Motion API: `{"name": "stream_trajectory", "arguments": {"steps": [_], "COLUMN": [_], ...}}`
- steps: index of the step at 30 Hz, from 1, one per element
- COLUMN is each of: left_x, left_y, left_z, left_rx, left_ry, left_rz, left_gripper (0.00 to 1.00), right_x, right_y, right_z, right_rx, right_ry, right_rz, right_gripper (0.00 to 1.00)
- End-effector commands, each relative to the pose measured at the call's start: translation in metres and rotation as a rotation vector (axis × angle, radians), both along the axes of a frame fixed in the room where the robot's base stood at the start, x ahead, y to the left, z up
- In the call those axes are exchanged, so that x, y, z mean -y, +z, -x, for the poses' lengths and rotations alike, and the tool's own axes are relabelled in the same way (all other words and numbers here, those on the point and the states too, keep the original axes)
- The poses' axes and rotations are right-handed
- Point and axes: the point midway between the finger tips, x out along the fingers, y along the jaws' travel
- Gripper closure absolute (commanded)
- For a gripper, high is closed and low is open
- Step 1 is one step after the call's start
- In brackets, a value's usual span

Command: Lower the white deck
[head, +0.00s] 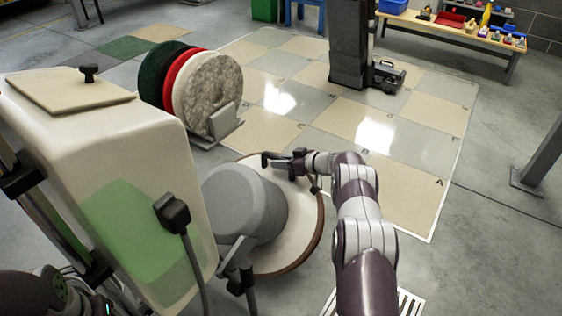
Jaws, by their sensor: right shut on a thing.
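The white deck (302,217) is a round disc with a brown rim, under a grey motor housing (238,205) near the middle of the head view. I cannot tell for sure how high it stands off the floor. My right gripper (272,162) is at the far edge of the deck, shut on a small dark handle (265,158) there. The fingers and handle are both dark, so the exact contact is hard to see. The housing hides the deck's left part. My left gripper is not in view.
A column (348,45) stands on the tiled floor (400,185). A bench (450,35) is at back right.

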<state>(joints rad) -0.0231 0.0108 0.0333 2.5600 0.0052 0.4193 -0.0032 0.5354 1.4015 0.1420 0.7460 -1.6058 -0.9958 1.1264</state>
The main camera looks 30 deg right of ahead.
Motion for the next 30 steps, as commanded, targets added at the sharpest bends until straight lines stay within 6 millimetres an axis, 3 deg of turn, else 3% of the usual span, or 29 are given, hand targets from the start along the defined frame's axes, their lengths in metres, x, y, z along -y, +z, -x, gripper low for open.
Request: {"name": "stream_trajectory", "arguments": {"steps": [1,12,30], "left_x": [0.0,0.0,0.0], "left_y": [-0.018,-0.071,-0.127], "left_z": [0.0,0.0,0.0], "left_rx": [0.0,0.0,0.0], "left_ry": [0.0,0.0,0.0], "left_rz": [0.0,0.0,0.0], "left_gripper": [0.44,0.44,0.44], "right_x": [0.001,0.0,-0.026], "right_y": [-0.02,-0.089,-0.192], "right_z": [0.0,0.0,0.015], "right_rx": [-0.002,0.002,0.002], "right_ry": [-0.002,-0.003,-0.001], "right_rz": [-0.001,0.001,0.002], "right_gripper": [1.0,1.0,1.0]}}
